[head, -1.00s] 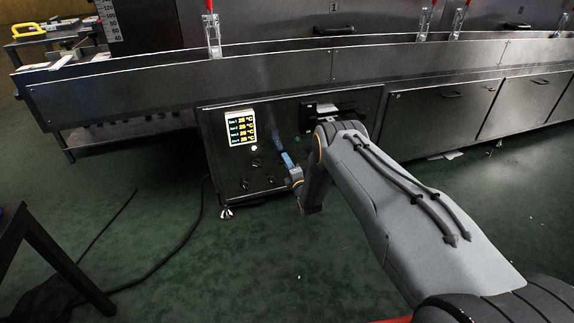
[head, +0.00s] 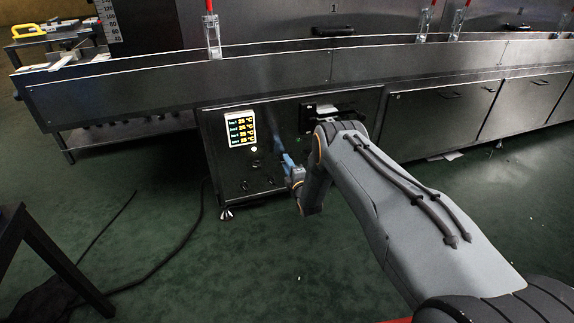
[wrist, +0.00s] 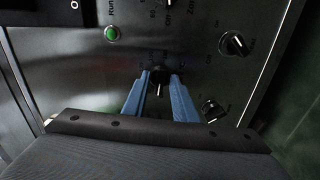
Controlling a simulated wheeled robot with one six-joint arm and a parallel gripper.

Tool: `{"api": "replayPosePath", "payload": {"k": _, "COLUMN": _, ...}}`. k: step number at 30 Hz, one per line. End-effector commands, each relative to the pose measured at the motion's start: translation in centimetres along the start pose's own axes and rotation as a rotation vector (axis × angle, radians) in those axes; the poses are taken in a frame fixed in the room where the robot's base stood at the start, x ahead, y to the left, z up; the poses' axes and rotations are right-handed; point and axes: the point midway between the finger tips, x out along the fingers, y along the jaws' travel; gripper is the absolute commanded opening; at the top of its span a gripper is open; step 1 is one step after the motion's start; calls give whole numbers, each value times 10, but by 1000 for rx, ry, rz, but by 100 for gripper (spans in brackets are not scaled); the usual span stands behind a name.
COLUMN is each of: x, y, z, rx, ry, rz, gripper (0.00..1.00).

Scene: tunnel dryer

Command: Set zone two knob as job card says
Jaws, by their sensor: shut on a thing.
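The control panel (head: 230,170) stands under the dryer's long steel housing. It carries a lit display (head: 240,129) with several zone temperature lines and black knobs below. In the wrist view my gripper (wrist: 159,76) has its two blue fingers shut on a dark knob (wrist: 158,88) with a pale pointer line. That knob's own label is hidden, so I cannot tell its zone. Other knobs show at the right (wrist: 235,43) and lower right (wrist: 211,108). In the head view my gripper (head: 284,161) is at the panel's right part. No job card is readable.
A green Run button (wrist: 112,34) is lit to the left of the fingers. A black cable (head: 180,245) lies on the green floor, and a dark table (head: 45,245) stands at the left. The floor before the panel is otherwise open.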

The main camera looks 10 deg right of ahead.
Motion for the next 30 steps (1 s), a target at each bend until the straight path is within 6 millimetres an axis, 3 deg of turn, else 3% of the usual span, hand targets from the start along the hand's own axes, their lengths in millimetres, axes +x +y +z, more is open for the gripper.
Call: {"api": "replayPosePath", "payload": {"k": 30, "x": 0, "y": 0, "z": 0, "rx": 963, "ry": -1, "rz": 0, "gripper": 3}}
